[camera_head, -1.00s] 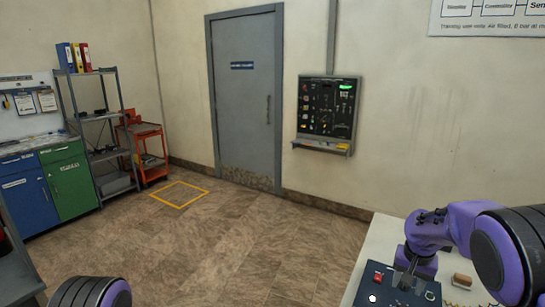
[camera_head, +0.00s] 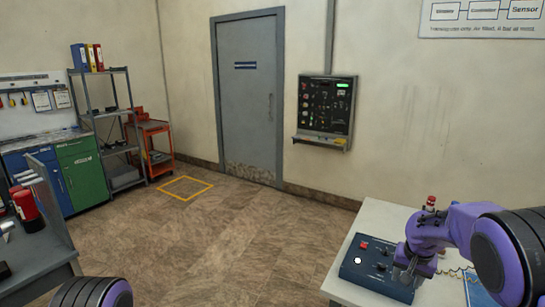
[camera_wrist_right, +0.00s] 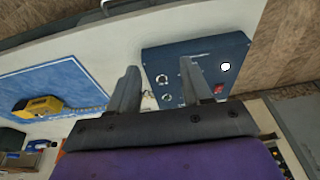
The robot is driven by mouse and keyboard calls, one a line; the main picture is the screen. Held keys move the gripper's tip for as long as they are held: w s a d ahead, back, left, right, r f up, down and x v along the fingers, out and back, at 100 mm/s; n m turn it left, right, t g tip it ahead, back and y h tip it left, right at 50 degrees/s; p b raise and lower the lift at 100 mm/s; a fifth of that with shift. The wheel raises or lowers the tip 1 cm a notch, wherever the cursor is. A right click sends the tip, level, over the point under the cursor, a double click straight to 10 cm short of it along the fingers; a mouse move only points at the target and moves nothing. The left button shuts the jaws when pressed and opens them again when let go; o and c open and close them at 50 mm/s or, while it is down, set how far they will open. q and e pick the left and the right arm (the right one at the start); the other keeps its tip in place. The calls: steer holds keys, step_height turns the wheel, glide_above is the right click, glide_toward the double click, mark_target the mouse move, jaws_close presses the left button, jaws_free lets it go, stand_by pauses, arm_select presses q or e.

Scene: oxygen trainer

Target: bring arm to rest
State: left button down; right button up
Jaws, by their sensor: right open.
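My right gripper (camera_head: 405,276) hangs over the right end of a dark blue control box (camera_head: 372,279) on a pale table. In the right wrist view my right gripper (camera_wrist_right: 158,76) is open, with nothing seen between its fingers. One finger overlaps the control box (camera_wrist_right: 237,48) there; I cannot tell whether it touches. The box has a red button (camera_head: 363,245), a white round light and small switches. My right forearm comes in from the right edge. Of my left arm only a purple and black link (camera_head: 93,293) shows at the bottom; its gripper is out of view.
The pale table (camera_head: 392,213) also carries a blue mat (camera_wrist_right: 55,85) with a yellow device (camera_wrist_right: 38,107) on it. A grey bench (camera_head: 48,262) with a red cylinder (camera_head: 25,205) stands at left. The middle floor is clear. A black panel (camera_head: 326,107) hangs on the wall.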

steer(key=s+f+m+t+h+b, duration=0.1)
steer(key=s+f+t+h, duration=0.1)
steer(key=s+f, duration=0.6)
steer(key=s+f+t+h+b, duration=0.1)
steer(key=s+f+t+b, duration=0.15)
steer(key=f, duration=0.95)
arm_select(q)
step_height(320, 180, down, 6)
steer(key=b, duration=0.2)
steer(key=shift+w, duration=0.25)
arm_select(e)
steer(key=s+a+f+g, duration=0.1)
steer(key=s+a+f, duration=0.1)
steer(key=s, duration=0.7)
steer(key=s+a+f+g, duration=0.1)
steer(key=s+a+f, duration=0.1)
steer(key=s+f, duration=0.3)
steer(key=s+a+f+g, duration=0.2)
steer(key=s+f, duration=0.1)
steer(key=s, duration=1.1)
steer(key=shift+a+f+n+y, duration=0.2)
steer(key=shift+f+n+y, duration=0.1)
steer(key=shift+f, duration=0.05)
